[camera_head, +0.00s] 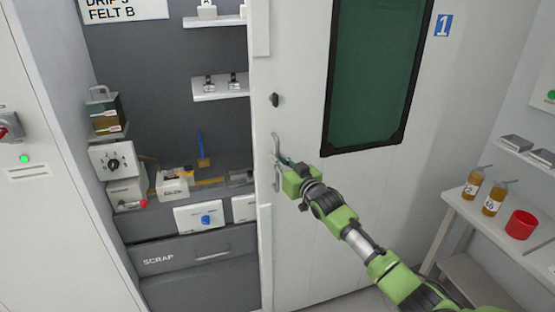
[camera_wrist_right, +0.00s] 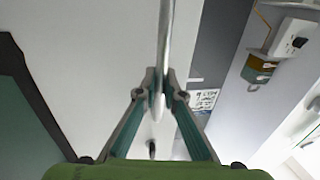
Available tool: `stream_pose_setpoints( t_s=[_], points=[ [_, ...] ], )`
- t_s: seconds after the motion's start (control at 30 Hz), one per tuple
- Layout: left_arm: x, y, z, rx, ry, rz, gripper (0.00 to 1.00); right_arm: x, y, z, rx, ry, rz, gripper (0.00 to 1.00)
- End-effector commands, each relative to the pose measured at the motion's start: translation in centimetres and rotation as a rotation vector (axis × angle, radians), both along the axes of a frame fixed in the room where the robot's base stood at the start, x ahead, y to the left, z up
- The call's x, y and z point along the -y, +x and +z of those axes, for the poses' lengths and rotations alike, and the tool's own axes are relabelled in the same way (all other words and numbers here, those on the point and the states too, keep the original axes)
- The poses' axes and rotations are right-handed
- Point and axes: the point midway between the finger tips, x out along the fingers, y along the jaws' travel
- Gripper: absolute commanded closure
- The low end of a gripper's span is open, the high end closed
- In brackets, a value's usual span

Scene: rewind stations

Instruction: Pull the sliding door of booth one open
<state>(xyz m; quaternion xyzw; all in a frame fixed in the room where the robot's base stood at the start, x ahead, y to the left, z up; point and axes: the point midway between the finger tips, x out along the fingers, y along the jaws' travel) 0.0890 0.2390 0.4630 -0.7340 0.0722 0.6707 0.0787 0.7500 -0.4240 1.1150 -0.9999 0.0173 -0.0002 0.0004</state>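The pale sliding door (camera_head: 300,90) has a dark green window (camera_head: 375,75) and a blue "1" sign (camera_head: 443,25) to the window's right. Its left edge stands beside a wide opening into the booth. A vertical metal bar handle (camera_head: 276,150) is near that edge, and it also shows in the right wrist view (camera_wrist_right: 165,35). My green right gripper (camera_head: 281,163) is at the handle. In the right wrist view, its fingertips (camera_wrist_right: 160,82) close in on both sides of the bar, shut on it. My left gripper is not in view.
Inside the opening are shelves (camera_head: 220,88), several small devices and a grey "SCRAP" drawer (camera_head: 190,262). A white cabinet (camera_head: 45,200) stands left.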

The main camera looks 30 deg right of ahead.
Motion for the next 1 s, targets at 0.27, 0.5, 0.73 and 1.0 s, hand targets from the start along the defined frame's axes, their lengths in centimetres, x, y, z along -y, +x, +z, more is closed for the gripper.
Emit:
stream_pose_setpoints(
  t_s=[0.27,0.5,0.73,1.0],
  points=[
    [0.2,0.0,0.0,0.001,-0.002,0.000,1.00,0.4,0.0,0.0,-0.001,-0.003,-0.005,0.75],
    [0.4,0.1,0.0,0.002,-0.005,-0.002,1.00,0.3,-0.6,-0.1,-0.002,-0.002,-0.004,0.75],
    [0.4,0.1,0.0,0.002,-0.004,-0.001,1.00,0.2,-4.2,-0.2,-0.004,-0.002,-0.004,0.75],
    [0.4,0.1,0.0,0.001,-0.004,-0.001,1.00,0.1,-9.4,-0.2,-0.004,-0.003,-0.005,0.75]
  ],
)
